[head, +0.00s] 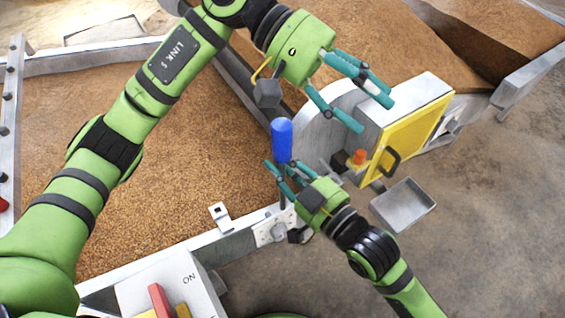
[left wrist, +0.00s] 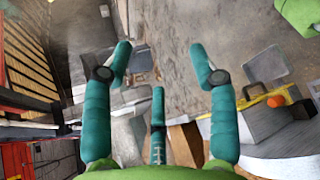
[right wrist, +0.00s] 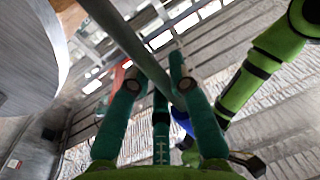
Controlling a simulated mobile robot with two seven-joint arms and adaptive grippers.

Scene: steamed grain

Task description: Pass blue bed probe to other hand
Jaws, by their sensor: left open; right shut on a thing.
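The blue bed probe has a rounded blue handle (head: 282,140) and a thin grey shaft. It stands roughly upright in my right gripper (head: 275,167), blue end up, beside the grain bed's edge. In the right wrist view the grey shaft (right wrist: 125,40) crosses between the fingers; a little of the blue handle (right wrist: 181,122) shows behind them. My left gripper (head: 374,114) is open and empty, above and to the right of the probe and apart from it.
A grey machine with a yellow mesh panel (head: 412,128), black handle and orange knob (head: 358,157) stands close right of both grippers. A metal tray (head: 403,204) sits below it. The brown grain bed (head: 200,170) has a metal rim. A switch box (head: 170,290) is at the bottom.

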